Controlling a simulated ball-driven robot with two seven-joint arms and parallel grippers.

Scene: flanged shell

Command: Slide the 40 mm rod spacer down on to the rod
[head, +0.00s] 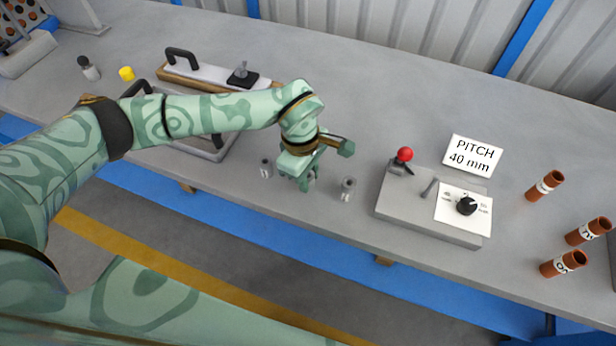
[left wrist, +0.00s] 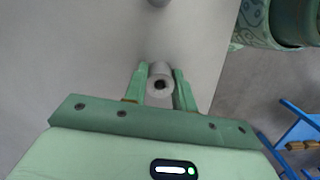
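My left gripper (head: 310,185) points down over the front part of the bench. In the left wrist view its two fingers (left wrist: 160,88) close on the sides of a grey hollow cylinder (left wrist: 161,73). The cylinder's dark hole faces the camera. I see no clear gap between fingers and cylinder; its lower end is hidden. I cannot tell which piece is the rod. My right gripper is not in view.
Small grey cylinders stand left (head: 266,168) and right (head: 348,189) of my left gripper. A grey block (head: 410,208) carries a red-knobbed lever (head: 404,156) and a dial (head: 466,205). Behind it is a "PITCH 40 mm" sign (head: 472,157). Handled fixtures (head: 210,78) lie left. The back centre is clear.

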